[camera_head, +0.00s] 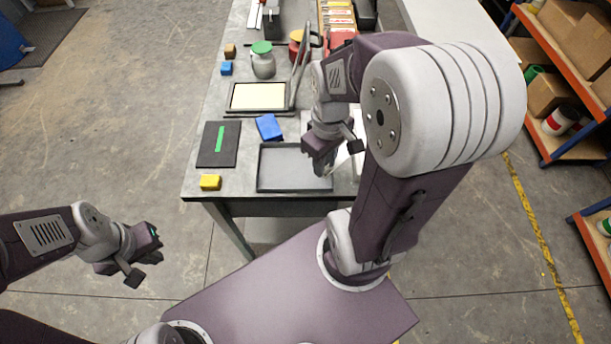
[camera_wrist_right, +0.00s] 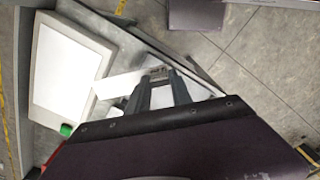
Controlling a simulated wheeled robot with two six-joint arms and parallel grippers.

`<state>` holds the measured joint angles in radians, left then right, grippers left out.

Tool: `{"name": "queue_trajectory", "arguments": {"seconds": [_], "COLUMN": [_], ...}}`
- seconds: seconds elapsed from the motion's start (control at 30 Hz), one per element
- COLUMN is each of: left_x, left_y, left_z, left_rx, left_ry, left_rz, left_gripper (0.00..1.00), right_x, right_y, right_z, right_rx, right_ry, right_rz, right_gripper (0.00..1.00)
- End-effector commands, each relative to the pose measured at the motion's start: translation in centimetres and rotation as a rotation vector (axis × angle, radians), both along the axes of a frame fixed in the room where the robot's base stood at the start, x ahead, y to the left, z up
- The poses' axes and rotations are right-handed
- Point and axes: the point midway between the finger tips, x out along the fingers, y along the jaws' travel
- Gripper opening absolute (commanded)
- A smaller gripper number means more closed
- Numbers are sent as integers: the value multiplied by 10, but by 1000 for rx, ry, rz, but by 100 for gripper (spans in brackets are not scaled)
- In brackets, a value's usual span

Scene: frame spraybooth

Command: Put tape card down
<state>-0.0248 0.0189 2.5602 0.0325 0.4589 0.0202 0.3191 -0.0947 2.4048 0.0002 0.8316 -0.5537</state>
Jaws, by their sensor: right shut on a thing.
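In the right wrist view a flat white card (camera_wrist_right: 120,86) sticks out from the fingertips of my right gripper (camera_wrist_right: 158,74), which is shut on it. The card overlaps the edge of a grey-framed white panel (camera_wrist_right: 72,62). I cannot tell whether the card touches the panel or the table. In the head view my right gripper (camera_head: 325,168) is over the table's near right part, beside the dark tray; a pale piece (camera_head: 341,160) shows next to its fingers. My left gripper (camera_head: 146,268) is open and empty, off the table at lower left.
The grey table (camera_head: 192,181) holds a dark shallow tray (camera_head: 294,167), a black mat (camera_head: 208,154) with a green strip, a blue block (camera_head: 268,127) and a yellow block (camera_head: 210,182). Behind are a framed cream panel (camera_head: 258,96) and a green-lidded jar (camera_head: 264,68). Shelves (camera_head: 549,102) stand right.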

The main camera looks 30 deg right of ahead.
Motion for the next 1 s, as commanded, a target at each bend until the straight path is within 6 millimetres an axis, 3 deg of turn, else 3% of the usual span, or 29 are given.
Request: {"name": "queue_trajectory", "arguments": {"seconds": [0.17,0.4,0.6,0.8,1.0], "left_x": [0,0,0,0,0], "left_y": [0,0,0,0,0], "left_z": [-1,-4,-3,-4,-7], "left_rx": [0,0,0,0,0], "left_ry": [0,0,0,0,0], "left_rz": [0,0,0,0,0], "left_gripper": [0,0,0,0,0], "right_x": [8,58,88,92,91], "right_y": [6,47,69,72,72], "right_z": [-7,-47,-67,-74,-107], "right_rx": [1,0,0,0,0], "right_ry": [1,5,1,0,4], "right_rz": [6,9,3,0,1], "right_gripper": [0,0,0,0,0]}}
